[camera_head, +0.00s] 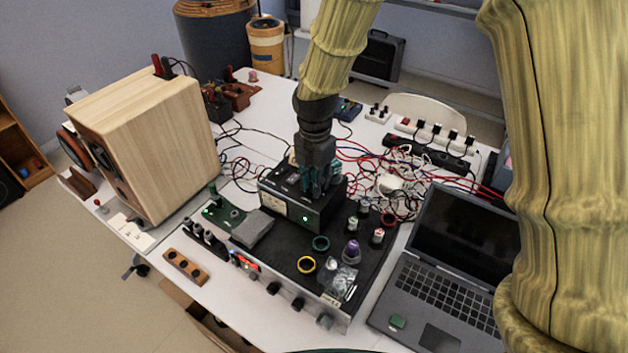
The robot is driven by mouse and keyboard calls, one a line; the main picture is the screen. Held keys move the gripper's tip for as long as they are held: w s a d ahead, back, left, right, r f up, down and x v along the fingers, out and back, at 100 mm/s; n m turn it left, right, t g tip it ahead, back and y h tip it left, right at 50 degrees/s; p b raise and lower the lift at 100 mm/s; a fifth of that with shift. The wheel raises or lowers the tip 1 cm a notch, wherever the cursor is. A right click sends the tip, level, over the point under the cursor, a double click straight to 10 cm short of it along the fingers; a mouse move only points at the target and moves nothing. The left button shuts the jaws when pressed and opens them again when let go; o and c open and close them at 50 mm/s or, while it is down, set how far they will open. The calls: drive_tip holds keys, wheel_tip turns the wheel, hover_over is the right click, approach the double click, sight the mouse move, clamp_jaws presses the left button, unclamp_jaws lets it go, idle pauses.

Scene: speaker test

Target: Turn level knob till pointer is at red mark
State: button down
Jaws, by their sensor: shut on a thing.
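My gripper (318,186) points down onto the top of a small black instrument box (312,217) in the middle of the bench. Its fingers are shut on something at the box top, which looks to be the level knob. The fingers hide the knob, so its pointer and the red mark cannot be made out. The box front has a pale meter (272,207) on the left and a lit green lamp (305,218).
A wooden speaker (150,135) stands at the left. An open laptop (440,265) lies at the right. Tangled cables (385,180) lie behind the box. Small jars, rings and a grey block (252,229) crowd the black unit (285,262) around the box.

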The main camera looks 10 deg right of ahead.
drive_tip(key=shift+s+f, duration=0.2)
drive_tip(key=shift+s, duration=0.05)
idle(0.5)
drive_tip(key=c, duration=1.2)
unclamp_jaws()
drive_tip(key=shift+w, duration=0.1)
drive_tip(key=shift+r, duration=0.1)
drive_tip(key=shift+w+r, duration=0.1)
drive_tip(key=shift+r, duration=0.35)
wheel_tip(320, 180, up, 11)
